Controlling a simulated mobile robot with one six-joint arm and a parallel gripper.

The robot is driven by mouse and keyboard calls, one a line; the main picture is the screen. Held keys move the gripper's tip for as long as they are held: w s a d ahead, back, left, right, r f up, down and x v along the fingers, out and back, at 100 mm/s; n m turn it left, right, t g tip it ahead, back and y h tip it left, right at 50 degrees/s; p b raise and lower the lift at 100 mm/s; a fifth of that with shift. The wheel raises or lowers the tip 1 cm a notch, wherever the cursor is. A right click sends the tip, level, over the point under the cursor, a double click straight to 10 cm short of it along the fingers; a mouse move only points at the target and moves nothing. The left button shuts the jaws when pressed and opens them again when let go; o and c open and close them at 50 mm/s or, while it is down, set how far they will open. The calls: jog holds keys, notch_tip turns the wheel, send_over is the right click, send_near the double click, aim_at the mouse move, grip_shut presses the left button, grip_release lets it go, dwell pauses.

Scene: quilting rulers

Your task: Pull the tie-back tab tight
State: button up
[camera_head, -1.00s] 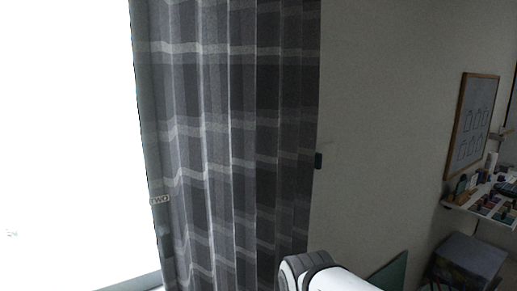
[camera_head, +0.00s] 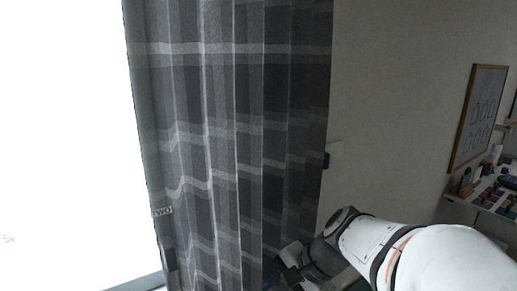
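A grey plaid curtain (camera_head: 235,120) hangs in folds beside the bright window. My gripper (camera_head: 283,277) is at the bottom of the view, in front of the curtain's lower right part and well below the dark tab. It is dark and partly cut off, so its fingers are not clear.
The bright window (camera_head: 70,140) fills the left. A framed chart (camera_head: 478,118) hangs on the right wall above a shelf (camera_head: 480,203) with small bottles and jars. The wall (camera_head: 400,110) between curtain and chart is bare.

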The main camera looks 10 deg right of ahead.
jog(key=w+d+r+m+t+y+p, duration=0.2)
jog(key=w+d+r+m+t, duration=0.1)
jog(key=w+r+m, duration=0.35)
jog(key=m+t+h+p, duration=0.2)
jog(key=m+t+p, duration=0.1)
jog(key=m+t, duration=1)
send_near(328, 158)
jog(key=w+r+m+g, duration=0.2)
jog(key=shift+n, duration=0.35)
jog(key=p+x, duration=0.1)
jog(key=x, duration=0.6)
jog(key=shift+w+a+f, duration=0.15)
jog(key=shift+w+a, duration=0.05)
jog(key=shift+w, duration=0.05)
grip_shut()
